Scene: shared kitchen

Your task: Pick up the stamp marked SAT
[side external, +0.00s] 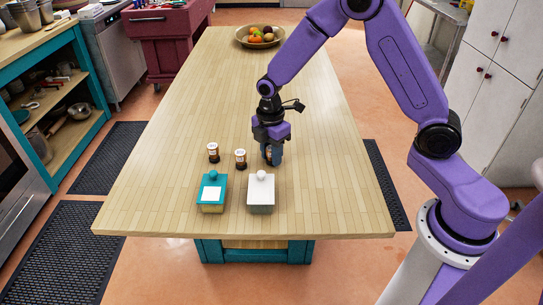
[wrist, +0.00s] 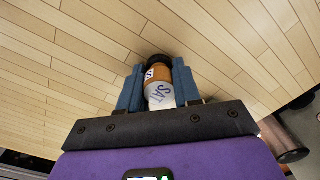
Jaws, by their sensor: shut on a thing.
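The stamp marked SAT (wrist: 160,97) shows in the wrist view, with a white part bearing blue letters, an orange-brown band and a dark end. It sits between the two blue fingers of my gripper (wrist: 158,88), which is shut on it. In the side view my gripper (side external: 271,154) points down at the table, right of the two other stamps, and mostly hides the held one. I cannot tell whether the held stamp touches the table. The left stamp (side external: 213,153) and the middle stamp (side external: 240,159) stand upright on the table; their marks are too small to read.
A teal lidded box (side external: 211,180) with a white label and a white lidded box (side external: 261,188) stand on the wooden table (side external: 330,195) in front of the stamps. A fruit bowl (side external: 242,43) stands at the far end. The table's right side and middle are clear.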

